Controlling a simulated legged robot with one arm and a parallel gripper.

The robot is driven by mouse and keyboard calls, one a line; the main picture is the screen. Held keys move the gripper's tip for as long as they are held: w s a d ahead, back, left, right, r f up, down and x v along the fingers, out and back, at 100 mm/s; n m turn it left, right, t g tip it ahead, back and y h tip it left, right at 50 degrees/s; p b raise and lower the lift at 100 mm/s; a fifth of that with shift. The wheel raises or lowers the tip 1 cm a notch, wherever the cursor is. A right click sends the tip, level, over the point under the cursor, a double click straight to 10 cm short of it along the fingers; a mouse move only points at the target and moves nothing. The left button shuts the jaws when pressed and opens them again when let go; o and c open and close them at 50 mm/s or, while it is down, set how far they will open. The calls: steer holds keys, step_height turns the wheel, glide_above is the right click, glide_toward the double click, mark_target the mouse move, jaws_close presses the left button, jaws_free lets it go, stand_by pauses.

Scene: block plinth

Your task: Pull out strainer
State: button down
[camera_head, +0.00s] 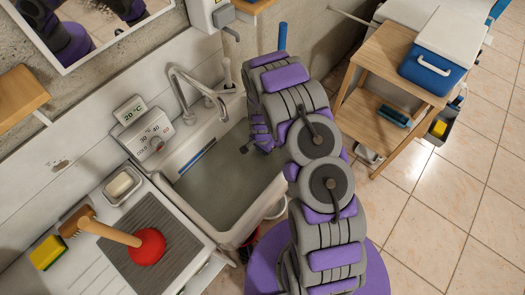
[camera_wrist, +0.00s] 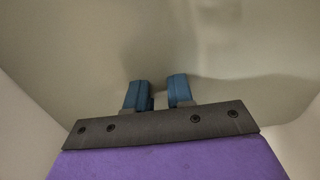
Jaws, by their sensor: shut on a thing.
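My arm reaches down into the sink (camera_head: 238,222), which holds murky grey-green water (camera_head: 215,185). My gripper (camera_head: 254,146) is at the water, by the right side of the basin, partly hidden by my arm. In the wrist view the two blue fingers of my gripper (camera_wrist: 158,94) stand a little apart. A small dark piece (camera_wrist: 151,103) shows between them, which I take for part of the strainer. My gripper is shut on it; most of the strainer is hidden. The pale basin surface fills the background there.
A faucet (camera_head: 190,85) arches over the sink's back. A temperature panel (camera_head: 147,130) stands at its left. A plunger (camera_head: 147,246), a yellow sponge (camera_head: 47,252) and a soap dish (camera_head: 122,186) are on the left counter. A wooden shelf (camera_head: 400,62) stands right; tiled floor is open beyond.

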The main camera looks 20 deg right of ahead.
steer(key=shift+r, duration=0.3)
steer(key=shift+r+p, duration=0.5)
steer(key=shift+r, duration=0.75)
steer(key=shift+r+p, duration=0.65)
steer(key=shift+r, duration=1.35)
